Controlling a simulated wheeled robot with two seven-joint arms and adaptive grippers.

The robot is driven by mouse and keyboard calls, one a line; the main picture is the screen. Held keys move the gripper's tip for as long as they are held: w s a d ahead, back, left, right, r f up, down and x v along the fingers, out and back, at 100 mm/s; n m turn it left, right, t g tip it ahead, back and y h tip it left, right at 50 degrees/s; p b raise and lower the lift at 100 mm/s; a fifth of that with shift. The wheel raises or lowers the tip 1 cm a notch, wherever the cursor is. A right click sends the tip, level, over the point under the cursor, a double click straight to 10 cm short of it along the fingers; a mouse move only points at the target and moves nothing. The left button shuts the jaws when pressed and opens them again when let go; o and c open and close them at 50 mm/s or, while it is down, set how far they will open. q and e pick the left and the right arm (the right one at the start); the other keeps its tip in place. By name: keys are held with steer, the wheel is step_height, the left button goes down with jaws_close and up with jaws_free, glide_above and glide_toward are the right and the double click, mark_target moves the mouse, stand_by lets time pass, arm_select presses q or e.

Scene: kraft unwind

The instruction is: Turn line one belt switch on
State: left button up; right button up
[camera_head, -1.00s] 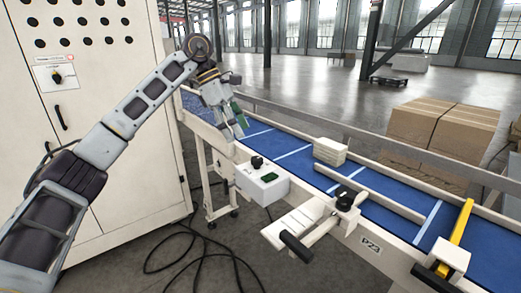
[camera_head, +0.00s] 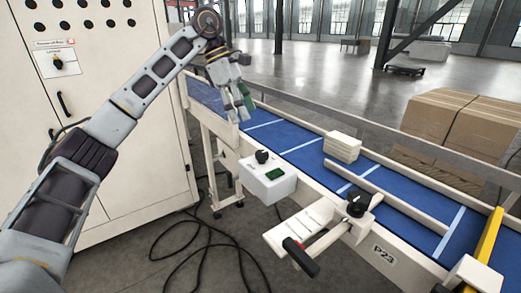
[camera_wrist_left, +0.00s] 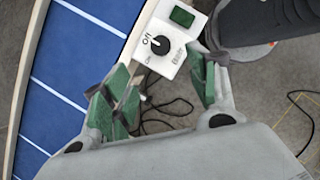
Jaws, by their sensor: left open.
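The belt switch is a black rotary knob (camera_head: 262,156) on a white control box (camera_head: 268,183) at the conveyor's near side. In the left wrist view the knob (camera_wrist_left: 160,45) sits between printed "Off" and "On" labels, next to a green window or button (camera_wrist_left: 182,16). My left gripper (camera_head: 240,108) hangs over the belt edge, above and behind the box in the head view. In the left wrist view its green-padded fingers (camera_wrist_left: 160,88) are spread apart and empty, with the knob showing beyond them, apart from the pads. My right gripper is not in view.
The blue belt (camera_head: 285,137) runs diagonally, with a stack of pale blocks (camera_head: 342,146) beside its guide rail. A white cabinet (camera_head: 100,130) with its own knob stands at left. A black-and-red handle (camera_head: 300,258) juts out in front. Cables lie on the floor; cartons (camera_head: 460,120) stand behind.

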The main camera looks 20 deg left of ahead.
mark_target(262, 153)
arm_select(q)
steer(key=b+x, duration=0.1)
steer(key=x, duration=1)
steer(key=shift+s+d+f, duration=0.1)
steer(key=shift+d+f, duration=0.05)
steer(key=shift+f, duration=0.05)
steer(key=shift+x, duration=1.05)
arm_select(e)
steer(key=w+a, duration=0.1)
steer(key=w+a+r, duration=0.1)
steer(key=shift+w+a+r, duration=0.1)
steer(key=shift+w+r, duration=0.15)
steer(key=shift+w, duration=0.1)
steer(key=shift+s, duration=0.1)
